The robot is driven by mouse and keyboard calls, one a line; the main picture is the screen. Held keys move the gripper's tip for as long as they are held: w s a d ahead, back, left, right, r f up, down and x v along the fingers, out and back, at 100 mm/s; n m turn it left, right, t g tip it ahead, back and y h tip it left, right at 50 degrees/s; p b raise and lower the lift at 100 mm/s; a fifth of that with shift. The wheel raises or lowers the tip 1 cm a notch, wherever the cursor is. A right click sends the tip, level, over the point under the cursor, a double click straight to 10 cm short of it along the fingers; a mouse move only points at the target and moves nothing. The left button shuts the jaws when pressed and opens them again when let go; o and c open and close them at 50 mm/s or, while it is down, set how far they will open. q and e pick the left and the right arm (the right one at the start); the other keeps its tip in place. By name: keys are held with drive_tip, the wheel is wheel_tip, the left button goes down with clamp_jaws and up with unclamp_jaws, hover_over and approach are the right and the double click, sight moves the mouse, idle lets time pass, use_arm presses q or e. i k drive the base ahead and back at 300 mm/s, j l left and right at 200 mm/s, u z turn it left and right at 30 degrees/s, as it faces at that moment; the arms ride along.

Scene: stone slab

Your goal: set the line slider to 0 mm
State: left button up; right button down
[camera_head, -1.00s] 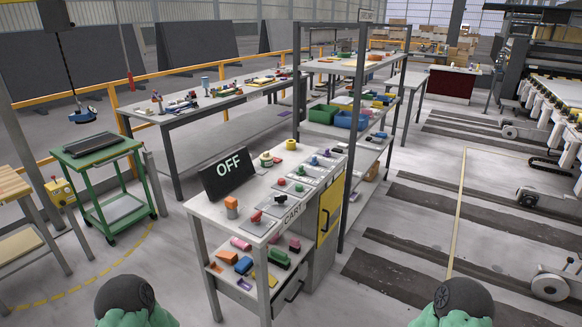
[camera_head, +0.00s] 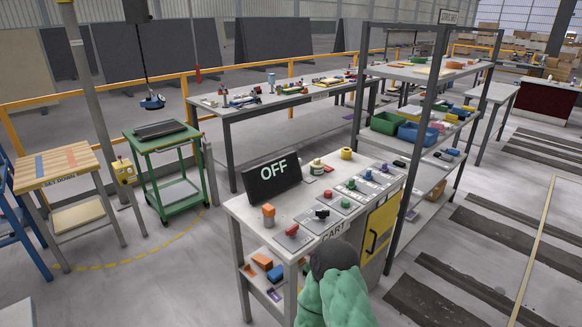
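The cart (camera_head: 240,208) stands at the centre, with a black display (camera_head: 272,178) reading OFF on its top. Along its top are plates with controls: a red one (camera_head: 292,229), a black one (camera_head: 322,212), a green one (camera_head: 346,203), and several smaller coloured ones towards the far right end. I cannot tell which of these, if any, is the line slider, and no mm scale is legible. One of my green arm parts (camera_head: 338,295) rises at the bottom and hides some of the cart's front. Neither gripper shows in the view.
An orange block (camera_head: 268,214) and a yellow roll (camera_head: 346,153) are on the cart top. A shelf rack (camera_head: 437,75) with bins stands right behind it. A green trolley (camera_head: 162,147) and a wooden set-down table (camera_head: 56,167) are on the left. Open floor lies left of the cart.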

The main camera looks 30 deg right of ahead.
sight(352, 186)
drive_tip(key=i+l+u, duration=0.1)
drive_tip(key=l+u, duration=0.2)
drive_tip(key=l, duration=0.6)
drive_tip(key=l+u, duration=0.35)
drive_tip(key=l, duration=0.6)
drive_tip(key=k+l+u, duration=0.1)
drive_tip(key=l+u, duration=0.2)
drive_tip(key=l, duration=0.65)
